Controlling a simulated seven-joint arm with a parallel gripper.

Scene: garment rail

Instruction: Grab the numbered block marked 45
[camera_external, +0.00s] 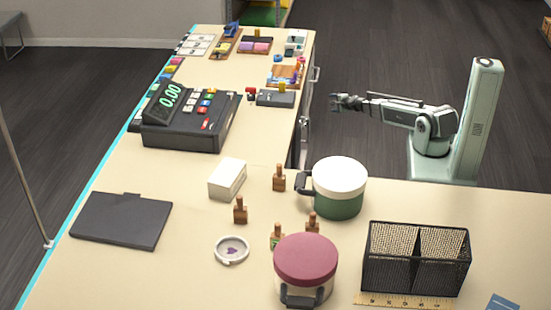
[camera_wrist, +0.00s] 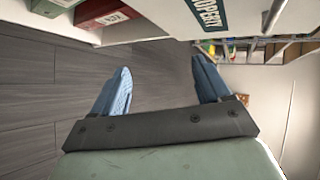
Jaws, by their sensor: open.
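One (camera_external: 279,180) is left of the green pot, and one (camera_external: 240,212) is above the small round dish. Another (camera_external: 277,239), with a green patch, and one more (camera_external: 312,223) are behind the red-lidded pot, which partly hides them. No number is legible, so I cannot tell which block is marked 45. My gripper (camera_external: 337,102) is open and empty, off the counter's inner edge and far from these blocks. Its blue fingers (camera_wrist: 163,84) are spread in the wrist view, with only floor between them.
A white-lidded green pot (camera_external: 338,192), a red-lidded pot (camera_external: 306,262) and a black mesh organizer (camera_external: 375,274) crowd the blocks' right side. A white box (camera_external: 227,180), cash register (camera_external: 190,128) and dark clipboard (camera_external: 120,222) lie left. Counter between clipboard and dish is clear.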

